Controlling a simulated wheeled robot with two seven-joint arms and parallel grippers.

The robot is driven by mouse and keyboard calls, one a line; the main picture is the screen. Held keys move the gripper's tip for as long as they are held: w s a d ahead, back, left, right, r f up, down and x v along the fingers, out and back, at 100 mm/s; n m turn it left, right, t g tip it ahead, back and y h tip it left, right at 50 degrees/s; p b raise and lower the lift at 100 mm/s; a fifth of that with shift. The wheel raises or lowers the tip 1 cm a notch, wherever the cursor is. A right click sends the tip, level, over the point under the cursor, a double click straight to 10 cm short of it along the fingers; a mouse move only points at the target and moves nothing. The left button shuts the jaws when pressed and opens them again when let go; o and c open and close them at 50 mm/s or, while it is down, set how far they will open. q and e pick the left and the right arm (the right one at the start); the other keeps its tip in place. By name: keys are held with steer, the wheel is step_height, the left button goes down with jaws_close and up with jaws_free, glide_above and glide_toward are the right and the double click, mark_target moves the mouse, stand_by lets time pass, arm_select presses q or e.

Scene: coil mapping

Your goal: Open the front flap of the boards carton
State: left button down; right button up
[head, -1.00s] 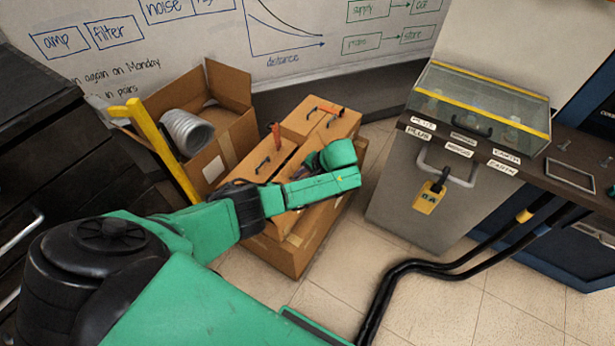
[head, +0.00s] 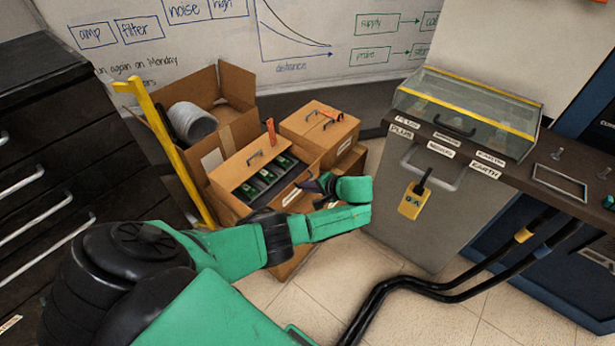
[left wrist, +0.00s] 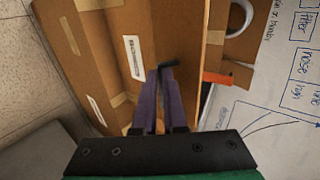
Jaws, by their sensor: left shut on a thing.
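The boards carton (head: 237,204) is brown cardboard and stands on the floor left of centre in the head view. Its top is partly open, and green boards (head: 265,178) show in a dark slotted insert. My left gripper (head: 322,187) is at the carton's front right. In the left wrist view, its purple fingers (left wrist: 164,84) are shut on a small black handle (left wrist: 168,65) against labelled cardboard. My arm hides much of the carton's front. My right gripper is not in view.
An open carton with a grey coil (head: 191,122) is behind left, beside a yellow post (head: 172,155). A grey cabinet (head: 425,205) stands right; black drawers (head: 50,170) stand left.

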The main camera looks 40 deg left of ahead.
arm_select(q)
steer(key=shift+s+a+f, duration=0.3)
steer(key=shift+s+f, duration=0.1)
steer(key=shift+f, duration=0.2)
steer(key=c, duration=0.9)
jaws_free()
steer(key=shift+a+f, duration=0.1)
steer(key=shift+a, duration=0.05)
steer(key=v, duration=0.5)
steer(key=p+v, duration=0.1)
steer(key=v, duration=0.4)
steer(key=w+p+v, duration=0.1)
steer(key=v, duration=0.4)
steer(key=shift+r, duration=0.35)
